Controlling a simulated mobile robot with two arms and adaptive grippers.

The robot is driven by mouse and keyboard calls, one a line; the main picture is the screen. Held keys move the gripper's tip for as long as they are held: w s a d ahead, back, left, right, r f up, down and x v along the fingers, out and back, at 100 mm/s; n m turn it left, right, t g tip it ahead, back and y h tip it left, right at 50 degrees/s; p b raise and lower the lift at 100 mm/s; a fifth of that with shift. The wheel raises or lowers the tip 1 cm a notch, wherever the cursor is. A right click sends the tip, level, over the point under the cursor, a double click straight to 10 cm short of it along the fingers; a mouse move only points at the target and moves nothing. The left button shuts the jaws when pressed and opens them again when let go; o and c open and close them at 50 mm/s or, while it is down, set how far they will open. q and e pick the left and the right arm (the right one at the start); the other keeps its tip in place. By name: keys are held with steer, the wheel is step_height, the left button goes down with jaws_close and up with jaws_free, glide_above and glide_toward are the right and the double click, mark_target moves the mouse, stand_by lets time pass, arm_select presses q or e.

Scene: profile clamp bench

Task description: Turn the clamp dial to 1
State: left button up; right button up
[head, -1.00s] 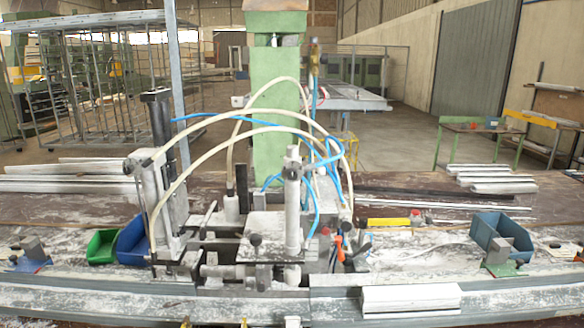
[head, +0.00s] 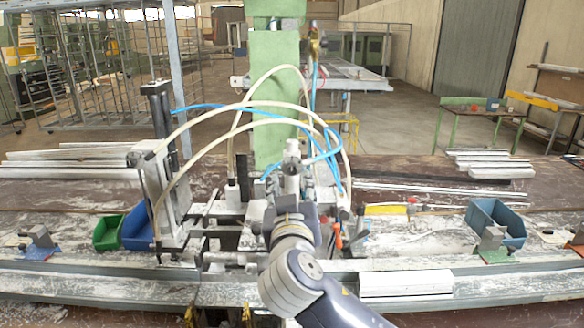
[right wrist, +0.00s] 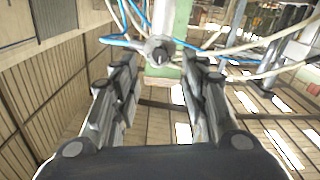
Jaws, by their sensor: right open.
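The clamp machine (head: 172,205) stands on the bench, with a grey upright post (head: 292,158) near its middle. My right arm comes up from the bottom right of the head view, and my right gripper (head: 284,205) is in front of this post, largely hidden behind my own wrist. In the right wrist view my right gripper (right wrist: 158,75) is open and empty. A round grey knob-like end (right wrist: 158,50) shows between and beyond its fingertips; it may be the clamp dial. I cannot read any number on it. My left gripper is not in view.
Pale hoses (head: 245,106) and blue hoses (head: 225,108) arch over the machine. Blue bins (head: 496,222), (head: 137,228) and a green bin (head: 108,232) stand at the sides. A white profile piece (head: 405,283) lies on the front rail, right of my arm.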

mark_target(292, 172)
steer(key=w+p, duration=0.2)
steer(key=w, duration=0.3)
steer(key=shift+w+r, duration=0.1)
steer(key=shift+w, duration=0.2)
steer(key=shift+w+p, duration=0.45)
steer(key=shift+w, duration=0.4)
steer(key=shift+c, duration=0.6)
jaws_close()
